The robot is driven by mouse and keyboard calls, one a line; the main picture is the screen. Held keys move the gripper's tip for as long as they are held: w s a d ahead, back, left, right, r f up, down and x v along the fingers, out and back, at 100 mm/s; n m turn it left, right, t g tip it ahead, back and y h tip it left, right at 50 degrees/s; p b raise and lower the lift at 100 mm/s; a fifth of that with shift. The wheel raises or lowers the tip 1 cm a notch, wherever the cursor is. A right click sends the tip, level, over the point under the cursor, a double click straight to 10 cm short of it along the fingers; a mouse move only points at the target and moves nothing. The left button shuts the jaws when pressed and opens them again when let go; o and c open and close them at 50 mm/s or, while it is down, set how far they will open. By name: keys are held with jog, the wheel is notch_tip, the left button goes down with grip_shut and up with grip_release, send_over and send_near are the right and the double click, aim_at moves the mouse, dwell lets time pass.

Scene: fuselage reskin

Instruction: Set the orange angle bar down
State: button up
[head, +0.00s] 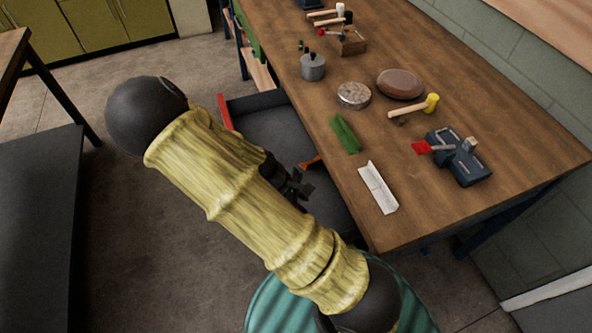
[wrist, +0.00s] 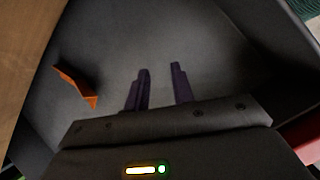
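The orange angle bar (wrist: 75,86) lies on the grey floor of a bin (wrist: 215,40) in the wrist view, left of my fingers and apart from them. In the head view only a small orange piece of the bar (head: 312,162) shows beside my gripper; the rest is hidden. My gripper (wrist: 160,72) has its two dark fingers spread with a clear gap and nothing between them. In the head view my gripper (head: 299,187) is low over the bin, partly hidden by my arm.
The wooden workbench (head: 480,115) stands right of the bin. It holds a green angle bar (head: 345,134), a white angle bar (head: 378,188), a vise (head: 459,158), a mallet (head: 414,106) and round tins. The bin has a red edge (head: 224,112).

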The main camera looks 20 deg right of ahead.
notch_tip(320, 180, up, 18)
jog(key=s+a+m+t+y, duration=0.2)
jog(key=m+t+y, duration=0.2)
jog(key=m, duration=0.7)
jog(key=shift+s+y, duration=0.15)
jog(key=shift+y, duration=0.55)
jog(key=shift+a, duration=0.1)
